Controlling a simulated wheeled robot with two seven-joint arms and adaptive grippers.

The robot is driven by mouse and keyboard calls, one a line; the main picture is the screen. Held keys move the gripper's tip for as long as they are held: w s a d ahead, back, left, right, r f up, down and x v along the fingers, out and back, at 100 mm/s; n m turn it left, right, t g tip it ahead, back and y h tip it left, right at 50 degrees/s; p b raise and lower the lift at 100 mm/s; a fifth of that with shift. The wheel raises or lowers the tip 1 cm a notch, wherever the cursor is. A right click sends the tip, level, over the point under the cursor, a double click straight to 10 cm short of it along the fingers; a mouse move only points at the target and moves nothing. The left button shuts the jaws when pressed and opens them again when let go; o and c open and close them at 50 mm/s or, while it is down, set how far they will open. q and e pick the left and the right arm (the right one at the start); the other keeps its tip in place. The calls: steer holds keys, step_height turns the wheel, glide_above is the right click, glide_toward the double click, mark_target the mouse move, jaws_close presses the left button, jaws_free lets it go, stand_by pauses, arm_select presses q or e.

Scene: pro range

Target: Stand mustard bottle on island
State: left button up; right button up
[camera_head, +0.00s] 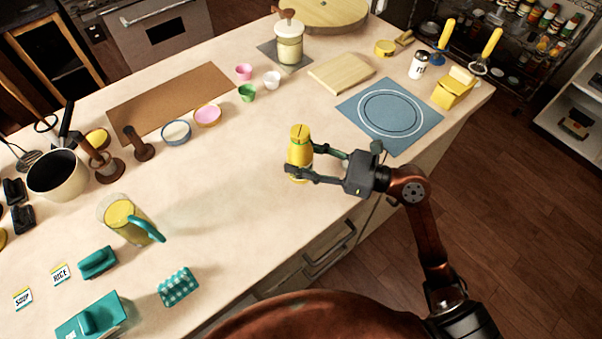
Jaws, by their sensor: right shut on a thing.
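The yellow mustard bottle (299,148) is upright at the middle of the island (240,205), near its front edge. My right gripper (301,162) comes in from the right and is shut on the bottle, with a finger on each side of it. The bottle's base is partly hidden by the near finger, so I cannot tell whether it touches the island top. My left gripper is not in view.
A blue mat (425,135) with a white ring lies right of the bottle. A cutting board (340,72), small cups and bowls stand behind. A pitcher (118,214) and teal items are at left. The island top around the bottle is clear.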

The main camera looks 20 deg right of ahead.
steer(key=shift+s+a+f, duration=0.1)
steer(key=shift+s+f, duration=0.35)
steer(key=shift+s, duration=0.05)
steer(key=f, duration=0.1)
steer(key=f+b, duration=0.1)
steer(key=f, duration=0.1)
steer(key=shift+s+f+b, duration=0.3)
steer(key=shift+b, duration=0.05)
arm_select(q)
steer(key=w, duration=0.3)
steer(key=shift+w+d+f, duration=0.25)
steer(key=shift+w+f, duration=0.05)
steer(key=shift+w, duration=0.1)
arm_select(e)
steer(key=shift+f, duration=0.1)
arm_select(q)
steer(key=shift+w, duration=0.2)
arm_select(e)
steer(key=o, duration=1.5)
steer(key=shift+f, duration=0.15)
steer(key=shift+o, duration=0.2)
